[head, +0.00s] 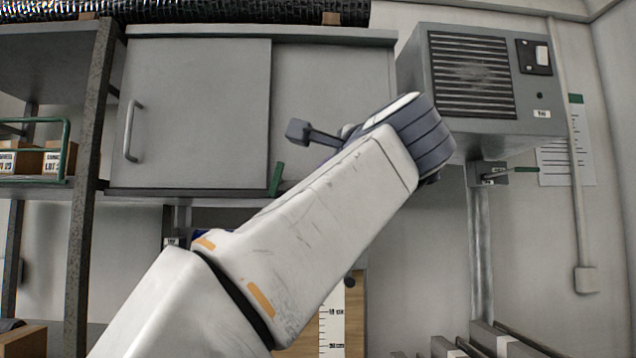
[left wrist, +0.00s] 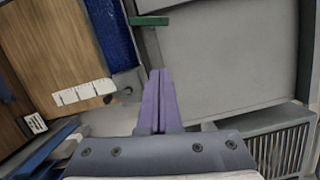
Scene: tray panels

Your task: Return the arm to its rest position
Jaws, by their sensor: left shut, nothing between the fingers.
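My left arm (head: 310,225) comes in from the lower left of the head view and reaches up and to the right, in front of the grey cabinet. Its wrist (head: 415,130) is a dark blue-grey joint near the cabinet's right edge. The fingers cannot be made out in the head view. In the left wrist view my left gripper (left wrist: 160,80) shows two purple fingers pressed together, with nothing between them. They point toward the grey surfaces. My right gripper is in neither view.
A grey cabinet (head: 190,110) with a sliding door fills the back. A louvred grey unit (head: 475,85) hangs at the right. A shelf with labelled boxes (head: 58,158) stands at the left. A wooden board with a white ruler (head: 332,325) stands below my arm. Grey channels (head: 490,340) lie lower right.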

